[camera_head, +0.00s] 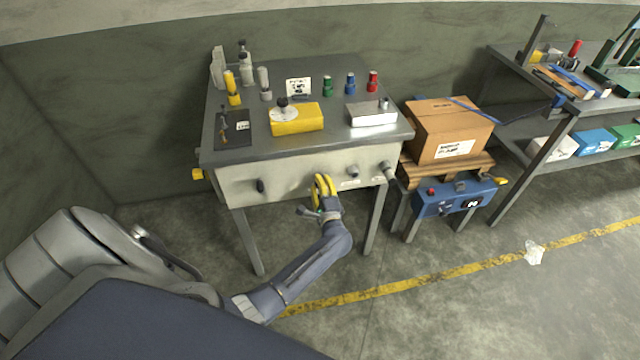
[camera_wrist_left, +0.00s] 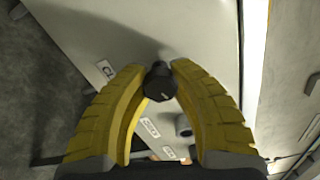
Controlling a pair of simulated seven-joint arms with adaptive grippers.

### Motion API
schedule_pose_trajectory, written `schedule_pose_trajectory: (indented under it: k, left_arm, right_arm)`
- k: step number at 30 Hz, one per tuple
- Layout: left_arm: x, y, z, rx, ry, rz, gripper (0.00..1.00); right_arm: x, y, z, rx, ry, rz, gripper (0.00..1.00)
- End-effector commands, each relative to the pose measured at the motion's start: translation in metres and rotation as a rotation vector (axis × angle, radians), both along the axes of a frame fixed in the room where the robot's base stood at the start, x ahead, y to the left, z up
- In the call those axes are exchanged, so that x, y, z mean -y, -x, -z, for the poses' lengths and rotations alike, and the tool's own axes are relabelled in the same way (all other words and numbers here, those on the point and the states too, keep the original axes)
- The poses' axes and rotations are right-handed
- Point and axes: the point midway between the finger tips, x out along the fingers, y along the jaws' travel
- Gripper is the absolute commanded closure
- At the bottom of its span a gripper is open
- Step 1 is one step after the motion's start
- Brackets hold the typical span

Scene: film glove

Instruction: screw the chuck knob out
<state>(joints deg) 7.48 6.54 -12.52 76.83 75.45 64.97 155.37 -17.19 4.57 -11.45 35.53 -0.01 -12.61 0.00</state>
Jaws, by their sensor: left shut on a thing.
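The chuck knob (camera_wrist_left: 159,84) is a small black knob on the pale front panel (camera_head: 285,179) of the workbench. In the left wrist view it sits between the tips of my left gripper's yellow fingers (camera_wrist_left: 159,72), which are shut on it. In the head view my left gripper (camera_head: 323,184) is at the middle of the panel and hides this knob. Whether the knob is still seated in the panel cannot be told. My right gripper is not in view.
Another dark knob (camera_head: 260,186) is to the left on the panel, and grey knobs (camera_head: 352,172) are to the right. A yellow block (camera_head: 297,119) and a metal box (camera_head: 371,115) lie on the bench. A carton (camera_head: 448,130) stands to the right.

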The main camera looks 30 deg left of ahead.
Motion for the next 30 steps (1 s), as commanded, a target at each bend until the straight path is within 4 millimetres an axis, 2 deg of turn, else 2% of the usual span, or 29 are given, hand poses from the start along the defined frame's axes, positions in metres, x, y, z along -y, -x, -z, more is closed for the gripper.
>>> schedule_pose_trajectory:
  k: [1, 10, 25, 26, 30]
  left_arm:
    - [-0.0042, -0.0026, -0.0060, 0.024, 0.008, -0.004, 1.00]
    - [-0.0049, -0.0023, -0.0057, 0.086, 0.071, -0.005, 1.00]
    - [-0.0057, -0.0019, -0.0054, 0.096, 0.082, -0.006, 1.00]
    - [-0.0058, -0.0019, -0.0055, 0.096, 0.082, -0.006, 0.75]
    - [-0.0048, -0.0013, -0.0040, 0.094, 0.083, -0.005, 0.59]
  right_arm:
    - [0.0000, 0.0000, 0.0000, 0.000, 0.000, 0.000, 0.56]
    - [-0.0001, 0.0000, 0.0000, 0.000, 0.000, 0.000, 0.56]
    - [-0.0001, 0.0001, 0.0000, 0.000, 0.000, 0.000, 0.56]
    - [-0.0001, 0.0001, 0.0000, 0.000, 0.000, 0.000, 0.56]
    - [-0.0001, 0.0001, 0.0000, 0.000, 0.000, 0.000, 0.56]
